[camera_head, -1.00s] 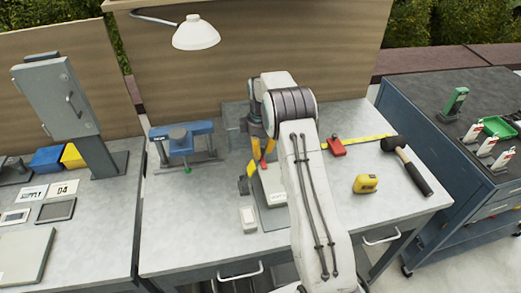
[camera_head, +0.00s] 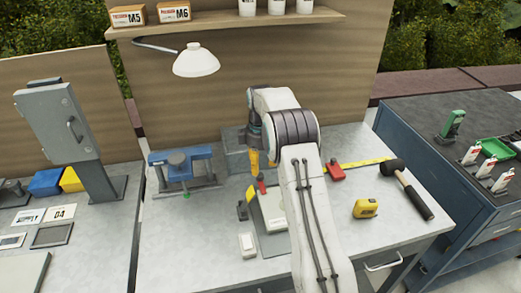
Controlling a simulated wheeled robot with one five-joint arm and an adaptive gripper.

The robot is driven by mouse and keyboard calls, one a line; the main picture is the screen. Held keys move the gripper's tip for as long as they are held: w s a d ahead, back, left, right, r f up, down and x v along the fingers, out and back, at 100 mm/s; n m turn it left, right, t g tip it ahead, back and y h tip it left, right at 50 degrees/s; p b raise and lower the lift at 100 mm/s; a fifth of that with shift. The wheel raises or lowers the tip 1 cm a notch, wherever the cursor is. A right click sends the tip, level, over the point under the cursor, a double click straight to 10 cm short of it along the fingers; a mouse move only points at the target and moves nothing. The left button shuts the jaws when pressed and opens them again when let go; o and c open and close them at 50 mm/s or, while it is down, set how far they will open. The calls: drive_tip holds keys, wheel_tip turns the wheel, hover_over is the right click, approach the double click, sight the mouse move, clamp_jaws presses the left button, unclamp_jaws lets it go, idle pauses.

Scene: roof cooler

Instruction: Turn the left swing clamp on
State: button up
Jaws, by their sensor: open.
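A fixture with a grey base plate (camera_head: 273,245) and a pale block (camera_head: 272,207) stands on the middle bench. At its left edge is a small dark clamp post (camera_head: 242,210) with a yellow part beside it, which I take for the left swing clamp. Its exact arm position is too small to tell. A small red-tipped piece (camera_head: 261,186) shows just behind the block. My gripper (camera_head: 254,163), with yellow-orange fingers, is open above the back of the fixture, and points down. My arm hides the fixture's right side.
A blue vise (camera_head: 180,165) stands at left. A red-ended tape (camera_head: 335,172), yellow tape measure (camera_head: 365,208) and black mallet (camera_head: 408,185) lie at right. A lamp (camera_head: 196,61) hangs above, below a shelf (camera_head: 225,24).

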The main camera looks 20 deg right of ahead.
sight(260, 175)
wheel_tip(260, 175, up, 7)
idle(0.4)
drive_tip(key=shift+f, duration=0.15)
idle(0.4)
